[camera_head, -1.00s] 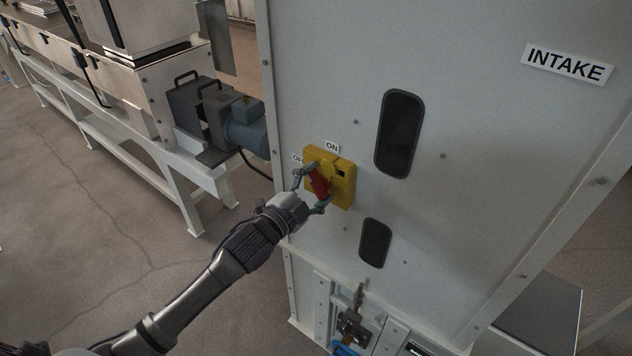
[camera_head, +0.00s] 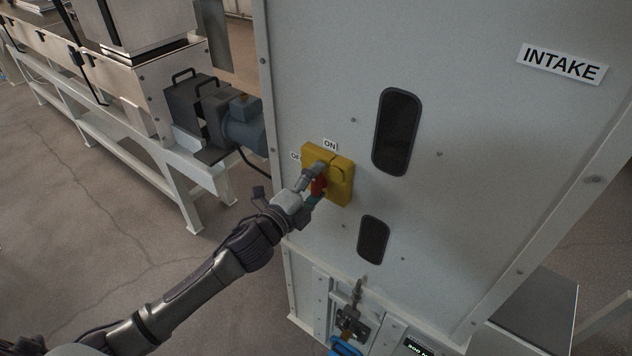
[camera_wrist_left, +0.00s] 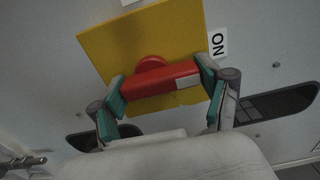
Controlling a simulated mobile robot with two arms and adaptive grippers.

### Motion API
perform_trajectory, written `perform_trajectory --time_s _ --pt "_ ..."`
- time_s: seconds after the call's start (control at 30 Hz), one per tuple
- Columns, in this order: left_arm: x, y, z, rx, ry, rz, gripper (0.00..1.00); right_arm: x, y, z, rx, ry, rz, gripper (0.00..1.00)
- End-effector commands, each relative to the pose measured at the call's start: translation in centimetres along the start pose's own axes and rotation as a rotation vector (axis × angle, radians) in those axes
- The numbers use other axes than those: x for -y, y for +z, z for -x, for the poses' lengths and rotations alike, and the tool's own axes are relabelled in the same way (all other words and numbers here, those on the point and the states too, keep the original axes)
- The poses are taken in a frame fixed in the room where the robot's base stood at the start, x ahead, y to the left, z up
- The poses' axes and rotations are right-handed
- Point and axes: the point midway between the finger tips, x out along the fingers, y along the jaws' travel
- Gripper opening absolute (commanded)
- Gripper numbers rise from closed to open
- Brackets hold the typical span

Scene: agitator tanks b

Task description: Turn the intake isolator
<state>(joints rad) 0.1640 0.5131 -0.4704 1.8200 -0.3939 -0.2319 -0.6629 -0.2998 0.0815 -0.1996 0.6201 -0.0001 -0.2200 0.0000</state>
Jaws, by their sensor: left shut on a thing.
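The isolator is a yellow square plate (camera_head: 341,186) on the grey cabinet, with a red handle (camera_wrist_left: 160,78) at its middle. An ON label (camera_head: 330,145) sits above the plate and an OFF label (camera_head: 295,156), partly hidden, at its upper left. My left gripper (camera_head: 318,184) is shut on the red handle, covering most of it in the head view. In the left wrist view the teal-padded fingers of the gripper (camera_wrist_left: 162,92) bracket the handle's two ends. The handle's pale-marked end faces the plate side by the ON label (camera_wrist_left: 218,43). My right gripper is not in view.
The cabinet carries an INTAKE sign (camera_head: 562,64) and two dark oval windows (camera_head: 397,132) (camera_head: 373,240). Below is a latch with a blue part (camera_head: 345,346). A motor (camera_head: 243,124) on a white-framed bench stands at the left. The floor between is clear.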

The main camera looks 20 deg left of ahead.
Motion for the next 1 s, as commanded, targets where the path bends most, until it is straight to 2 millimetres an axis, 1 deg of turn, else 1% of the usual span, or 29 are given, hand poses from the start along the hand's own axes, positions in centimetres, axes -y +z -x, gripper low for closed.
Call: perform_trajectory --time_s 0.37,0.4,0.47,0.5,0.53,0.87,0.97,1.0 --pt "-0.1 0.0 0.0 0.000 0.001 -0.011 0.42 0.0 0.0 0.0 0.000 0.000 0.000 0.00" --pt "-0.1 0.0 0.0 0.000 0.001 -0.011 0.82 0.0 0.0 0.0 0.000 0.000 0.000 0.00" --pt "-0.1 0.0 0.0 0.000 0.001 -0.010 0.92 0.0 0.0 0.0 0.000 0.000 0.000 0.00" --pt "-0.1 0.0 0.0 0.000 0.001 -0.010 0.98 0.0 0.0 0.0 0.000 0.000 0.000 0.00" --pt "-0.1 0.0 0.0 0.000 0.001 -0.009 1.00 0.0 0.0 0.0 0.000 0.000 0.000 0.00" --pt "-0.1 0.0 0.1 0.000 0.001 -0.007 1.00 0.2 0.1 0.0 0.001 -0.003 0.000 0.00" --pt "-0.2 0.0 0.8 0.000 0.003 -0.006 1.00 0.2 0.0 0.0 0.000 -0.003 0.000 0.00" --pt "-0.2 0.0 1.4 0.000 0.003 -0.006 1.00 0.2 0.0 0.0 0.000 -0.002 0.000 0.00"
